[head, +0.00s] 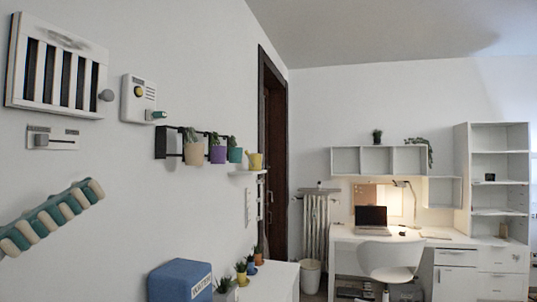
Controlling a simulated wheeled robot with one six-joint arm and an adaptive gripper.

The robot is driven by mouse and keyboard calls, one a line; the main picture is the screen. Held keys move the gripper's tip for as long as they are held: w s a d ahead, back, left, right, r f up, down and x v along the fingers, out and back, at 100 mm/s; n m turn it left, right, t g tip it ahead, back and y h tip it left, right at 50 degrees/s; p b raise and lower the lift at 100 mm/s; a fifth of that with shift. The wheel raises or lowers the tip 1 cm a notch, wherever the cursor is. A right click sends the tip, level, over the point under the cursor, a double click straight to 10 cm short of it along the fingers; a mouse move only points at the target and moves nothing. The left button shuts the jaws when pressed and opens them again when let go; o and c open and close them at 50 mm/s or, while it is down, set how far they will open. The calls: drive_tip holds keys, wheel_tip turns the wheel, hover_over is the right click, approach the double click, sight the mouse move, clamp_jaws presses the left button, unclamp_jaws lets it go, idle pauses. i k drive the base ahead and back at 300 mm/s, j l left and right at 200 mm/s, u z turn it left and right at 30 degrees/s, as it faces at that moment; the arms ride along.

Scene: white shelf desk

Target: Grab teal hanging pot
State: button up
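The teal hanging pot (235,155) hangs at the far right end of a black wall rail (173,143), with a small green plant in it. A purple pot (217,154) hangs just left of it, and a beige pot (194,154) hangs further left. A small white wall shelf (248,173) with a yellow pot (255,161) is just right of the teal pot. My gripper is not in view.
A striped teal-and-beige bar (50,216) is on the left wall. A desk (345,233) and white chair (389,259) stand at the back right.

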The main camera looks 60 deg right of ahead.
sight(234, 156)
drive_tip(key=z, duration=1.15)
